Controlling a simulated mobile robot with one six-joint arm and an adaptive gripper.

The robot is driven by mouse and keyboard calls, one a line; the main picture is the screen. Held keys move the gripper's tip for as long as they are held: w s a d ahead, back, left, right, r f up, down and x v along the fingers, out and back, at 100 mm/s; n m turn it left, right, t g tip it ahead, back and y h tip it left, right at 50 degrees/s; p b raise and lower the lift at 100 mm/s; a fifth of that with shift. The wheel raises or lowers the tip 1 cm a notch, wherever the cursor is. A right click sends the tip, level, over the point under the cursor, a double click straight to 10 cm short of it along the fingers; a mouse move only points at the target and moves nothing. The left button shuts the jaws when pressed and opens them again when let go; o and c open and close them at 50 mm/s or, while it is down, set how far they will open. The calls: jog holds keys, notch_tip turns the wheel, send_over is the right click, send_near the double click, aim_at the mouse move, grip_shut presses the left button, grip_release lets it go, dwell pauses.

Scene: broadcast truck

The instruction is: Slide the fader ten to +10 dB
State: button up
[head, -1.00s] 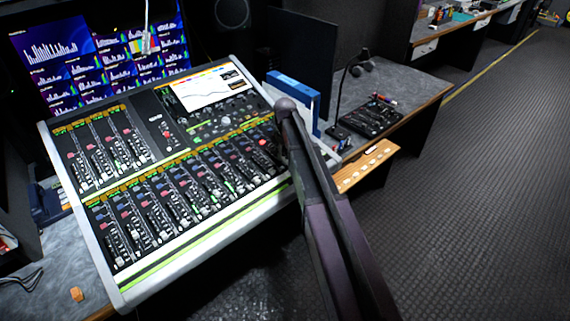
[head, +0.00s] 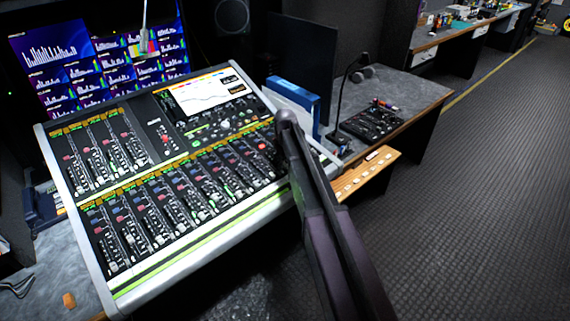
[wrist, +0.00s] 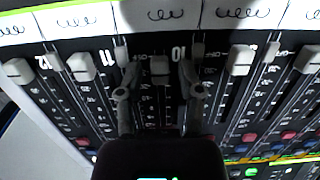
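My gripper (wrist: 160,82) is open, with one finger on each side of this cap. Gaps show between the cap and both fingers; I cannot make out contact. In the head view the mixing console (head: 125,289) is at left centre. My dark arm crosses its right end; the gripper and fader ten cannot be made out there.
Neighbouring fader caps stand close by on the left (wrist: 80,67) and right (wrist: 240,60). A blue binder (head: 293,97) stands behind the console's right end. A microphone (head: 361,58) and a small black panel (head: 371,121) are on the desk to the right.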

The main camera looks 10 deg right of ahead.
aim_at(268, 153)
grip_shut()
jog(key=w+a, duration=0.1)
jog(key=w, duration=0.2)
jog(key=w+a+r+p, duration=0.1)
jog(key=w+a, duration=0.1)
jog(key=w, duration=0.1)
jog(key=w+a, duration=0.2)
jog(key=w, duration=0.1)
jog(key=shift+r, duration=0.25)
jog(key=shift+a, duration=0.1)
jog(key=shift+o, duration=1.9)
grip_release()
jog(key=shift+w, duration=0.1)
jog(key=shift+s, duration=0.2)
